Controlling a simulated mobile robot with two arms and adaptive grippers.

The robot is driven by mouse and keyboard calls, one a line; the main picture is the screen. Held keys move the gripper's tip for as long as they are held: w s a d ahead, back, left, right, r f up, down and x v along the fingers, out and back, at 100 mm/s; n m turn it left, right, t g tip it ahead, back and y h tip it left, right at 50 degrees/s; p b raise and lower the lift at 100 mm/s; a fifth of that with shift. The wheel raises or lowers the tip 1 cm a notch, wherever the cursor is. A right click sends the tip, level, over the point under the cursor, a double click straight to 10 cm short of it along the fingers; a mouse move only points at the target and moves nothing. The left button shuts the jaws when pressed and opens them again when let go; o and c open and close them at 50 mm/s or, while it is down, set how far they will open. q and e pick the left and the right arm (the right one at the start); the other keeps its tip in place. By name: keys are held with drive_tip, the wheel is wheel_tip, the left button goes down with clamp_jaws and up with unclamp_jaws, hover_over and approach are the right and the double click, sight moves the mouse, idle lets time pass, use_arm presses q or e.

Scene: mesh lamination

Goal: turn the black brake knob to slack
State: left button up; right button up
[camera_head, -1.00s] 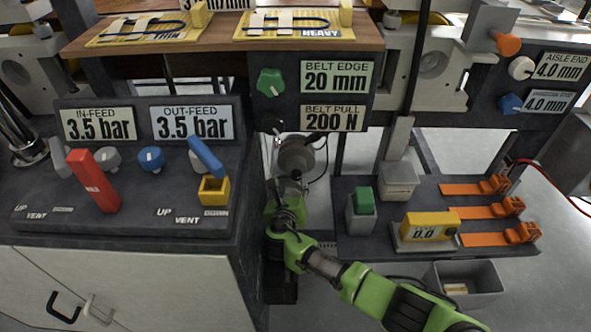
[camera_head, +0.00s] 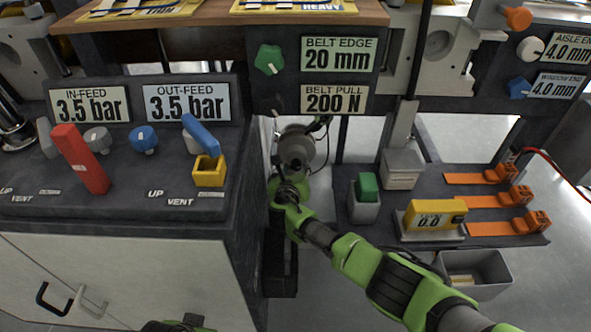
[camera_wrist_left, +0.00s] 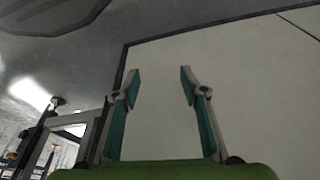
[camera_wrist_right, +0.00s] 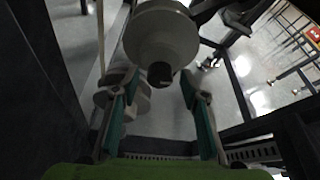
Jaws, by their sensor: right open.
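My right gripper (camera_head: 290,165) reaches in below the control panel, beside the left console. In the right wrist view it is open and empty (camera_wrist_right: 158,82). A grey round drum (camera_wrist_right: 158,35) with a small black knob-like end (camera_wrist_right: 160,74) lies ahead, between its fingertips in the picture; I see no contact. The drum (camera_head: 296,147) also shows in the head view. A dark knob (camera_head: 277,101) beside the "BELT PULL 200 N" sign is hard to make out. No brake label is readable. My left gripper (camera_wrist_left: 158,80) is open and empty, facing a pale cabinet panel.
A green knob (camera_head: 269,59) sits beside the "BELT EDGE 20 mm" sign. The left console (camera_head: 130,207) has a red lever (camera_head: 80,160) and a blue lever (camera_head: 202,135). A dark shelf (camera_head: 385,215) on the right holds a yellow gauge (camera_head: 433,212) and orange tools (camera_head: 515,197).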

use_arm(q)
drive_tip(key=shift+b+v, duration=0.3)
drive_tip(key=shift+v, duration=1.4)
use_arm(e)
drive_tip(key=shift+w+f, duration=0.2)
drive_tip(key=shift+w, duration=0.35)
use_arm(q)
drive_tip(key=shift+w, duration=0.15)
use_arm(e)
drive_tip(key=shift+c, duration=0.3)
drive_tip(key=c, duration=1)
drive_tip(key=shift+c, duration=0.2)
drive_tip(key=shift+n+h, duration=0.3)
drive_tip(key=shift+n, duration=0.1)
drive_tip(key=o, duration=1.1)
use_arm(q)
drive_tip(key=shift+r, duration=0.35)
